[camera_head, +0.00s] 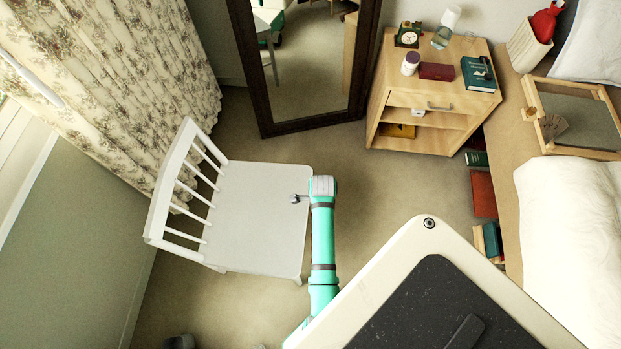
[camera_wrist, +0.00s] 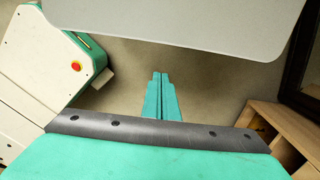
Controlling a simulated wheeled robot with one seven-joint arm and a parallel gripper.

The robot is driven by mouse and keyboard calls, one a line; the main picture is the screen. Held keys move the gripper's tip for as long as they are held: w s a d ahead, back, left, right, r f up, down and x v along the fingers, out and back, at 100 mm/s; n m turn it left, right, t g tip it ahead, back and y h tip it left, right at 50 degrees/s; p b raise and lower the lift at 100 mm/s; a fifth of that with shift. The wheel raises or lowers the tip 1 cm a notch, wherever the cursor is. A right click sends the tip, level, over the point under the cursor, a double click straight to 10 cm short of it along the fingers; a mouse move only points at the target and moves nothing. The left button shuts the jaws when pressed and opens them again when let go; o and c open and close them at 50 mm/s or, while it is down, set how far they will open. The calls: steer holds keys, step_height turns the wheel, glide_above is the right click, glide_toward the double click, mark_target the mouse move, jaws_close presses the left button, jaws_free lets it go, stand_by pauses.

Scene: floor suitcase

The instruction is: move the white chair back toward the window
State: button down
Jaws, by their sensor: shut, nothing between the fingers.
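The white chair (camera_head: 255,215) stands upright on the carpet at the left in the head view, its slatted back on the left side, close to the curtain and the wall. Its pale seat edge also fills the top of the wrist view (camera_wrist: 190,22). My gripper (camera_head: 294,199) is at the right edge of the seat in the head view; I cannot tell whether it touches the chair. In the wrist view its teal fingers (camera_wrist: 160,78) are together with nothing between them. The window (camera_head: 22,165) shows only in part at the far left, beside the curtain.
A flowered curtain (camera_head: 110,75) hangs behind the chair's back. A standing mirror (camera_head: 262,75) leans at the top middle. A wooden nightstand (camera_head: 400,95) with small items and a bed (camera_head: 575,230) are on the right. Carpet is clear between chair and nightstand.

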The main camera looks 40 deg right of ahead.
step_height(320, 180, down, 9)
steer(key=w+a, duration=0.2)
steer(key=shift+w+a+r, duration=0.15)
steer(key=shift+w+r, duration=0.05)
steer(key=shift+w, duration=0.05)
stand_by(0.4)
